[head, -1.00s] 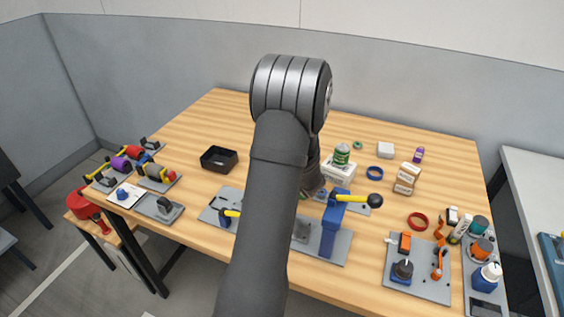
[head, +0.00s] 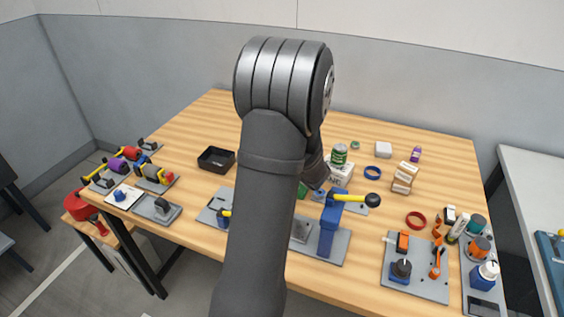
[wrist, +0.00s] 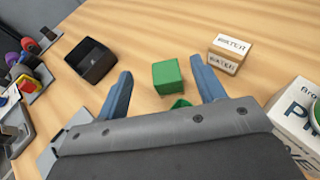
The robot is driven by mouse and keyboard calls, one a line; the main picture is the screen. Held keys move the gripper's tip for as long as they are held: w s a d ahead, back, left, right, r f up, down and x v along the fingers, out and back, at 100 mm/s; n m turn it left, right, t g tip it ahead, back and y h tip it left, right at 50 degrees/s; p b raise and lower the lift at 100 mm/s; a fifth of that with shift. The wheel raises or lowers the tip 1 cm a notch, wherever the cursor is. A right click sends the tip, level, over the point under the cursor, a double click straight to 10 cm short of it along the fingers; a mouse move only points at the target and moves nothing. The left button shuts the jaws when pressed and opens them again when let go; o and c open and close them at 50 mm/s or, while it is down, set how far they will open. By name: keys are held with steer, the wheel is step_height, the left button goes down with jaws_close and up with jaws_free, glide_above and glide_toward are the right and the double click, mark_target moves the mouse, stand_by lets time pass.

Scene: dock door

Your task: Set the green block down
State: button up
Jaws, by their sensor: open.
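The green block (wrist: 167,77) sits on the wooden table in the wrist view, just beyond and between my fingertips, with clear gaps to both fingers. My gripper (wrist: 160,73) is open, with blue-grey fingers spread wide. A second green piece (wrist: 180,103) shows nearer the palm, partly hidden by my gripper. In the head view my arm hides most of the gripper. A green patch (head: 302,190) shows beside my arm there, and I cannot tell which green piece it is.
A black tray (wrist: 77,68) lies left of the block and a labelled carton (wrist: 229,54) lies right. A white box (wrist: 286,125) carrying a green can (head: 339,154) stands close on the right. A blue stand with a yellow lever (head: 331,220) is in front. Bare table lies beyond the block.

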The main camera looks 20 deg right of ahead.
step_height(320, 180, up, 2)
steer(key=shift+r, duration=0.35)
steer(key=c, duration=0.3)
steer(key=shift+c, duration=0.2)
steer(key=w+d+r+m+g+h, duration=0.1)
steer(key=w+d+m+g+h, duration=0.35)
steer(key=w+m, duration=0.2)
steer(key=a+r+m+g, duration=0.4)
steer(key=a+m+g, duration=0.5)
steer(key=a+m, duration=0.3)
steer(key=shift+n, duration=0.25)
steer(key=x, duration=1.1)
steer(key=s+x, duration=0.1)
steer(key=x, duration=0.4)
steer(key=shift+d+f, duration=0.25)
steer(key=shift+f, duration=0.05)
